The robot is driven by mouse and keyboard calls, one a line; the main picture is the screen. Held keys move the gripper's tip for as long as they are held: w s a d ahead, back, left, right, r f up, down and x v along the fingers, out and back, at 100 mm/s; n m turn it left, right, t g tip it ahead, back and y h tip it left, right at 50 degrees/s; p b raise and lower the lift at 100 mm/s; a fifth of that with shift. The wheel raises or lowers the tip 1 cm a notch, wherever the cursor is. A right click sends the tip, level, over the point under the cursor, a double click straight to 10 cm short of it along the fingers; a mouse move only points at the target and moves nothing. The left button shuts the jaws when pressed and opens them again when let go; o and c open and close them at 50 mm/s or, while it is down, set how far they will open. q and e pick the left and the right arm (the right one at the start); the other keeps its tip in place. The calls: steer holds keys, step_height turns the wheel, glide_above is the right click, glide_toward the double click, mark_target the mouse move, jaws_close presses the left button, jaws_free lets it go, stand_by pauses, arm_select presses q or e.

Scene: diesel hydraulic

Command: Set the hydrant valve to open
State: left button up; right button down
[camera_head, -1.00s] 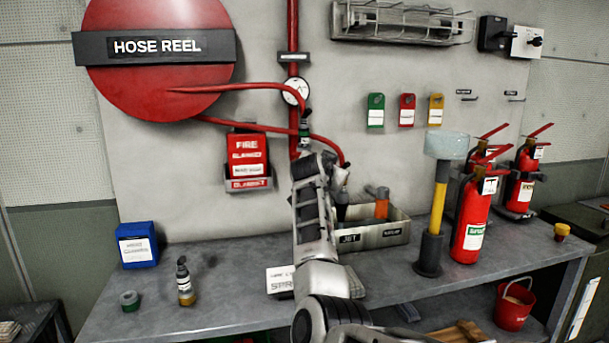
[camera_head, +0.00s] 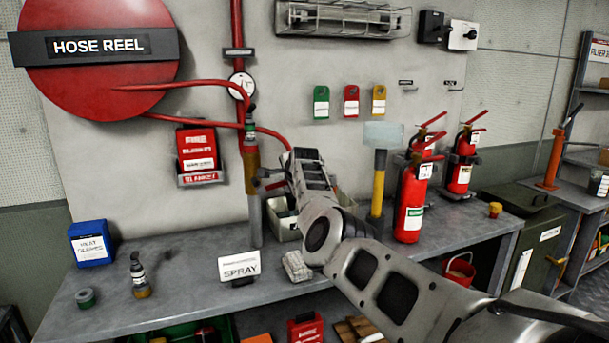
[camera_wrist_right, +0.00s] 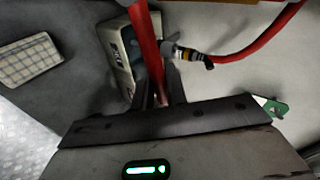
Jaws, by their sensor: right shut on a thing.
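The hydrant standpipe (camera_head: 255,218) rises from the bench against the wall panel, with a brass-coloured section (camera_head: 251,172) on its upper part. My right gripper (camera_head: 268,181) is just right of this section; its fingertips are hard to make out in the head view. In the right wrist view, the fingers (camera_wrist_right: 160,98) are shut on a straight red bar (camera_wrist_right: 148,45), which looks like the valve's lever. The valve body and the lever's set position cannot be made out clearly. My left gripper is not in view.
A red hose (camera_head: 205,123) runs close to the standpipe, below a gauge (camera_head: 242,86). A grey bin (camera_head: 283,226) stands behind my arm.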

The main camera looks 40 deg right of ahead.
steer(key=shift+s+f+m+y, duration=0.1)
steer(key=shift+f+m+y, duration=0.5)
steer(key=shift+f+y, duration=0.35)
steer(key=shift+f, duration=0.1)
steer(key=c, duration=1.5)
jaws_free()
steer(key=shift+r, duration=0.2)
steer(key=v, duration=1.5)
steer(key=shift+s+a+f, duration=0.2)
steer(key=shift+s+a, duration=0.05)
steer(key=shift+s, duration=0.25)
